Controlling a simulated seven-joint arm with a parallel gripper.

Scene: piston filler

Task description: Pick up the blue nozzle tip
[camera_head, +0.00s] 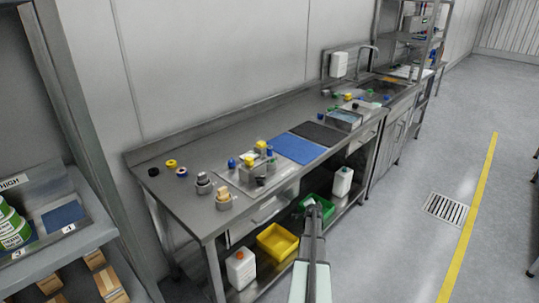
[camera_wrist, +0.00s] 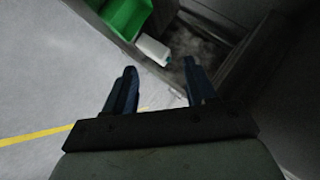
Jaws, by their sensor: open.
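Several small blue pieces stand on the steel bench (camera_head: 205,162) in the head view. In the wrist view my gripper (camera_wrist: 159,68) is open and empty, with no blue nozzle tip in sight.
A green bin (camera_head: 329,204), a yellow bin (camera_head: 277,242) and white bottles (camera_head: 241,268) stand on the lower shelf. The wrist view shows the green bin (camera_wrist: 128,14) and a white container (camera_wrist: 152,49) beyond the fingers. A blue mat (camera_head: 294,148) lies bare on the bench.

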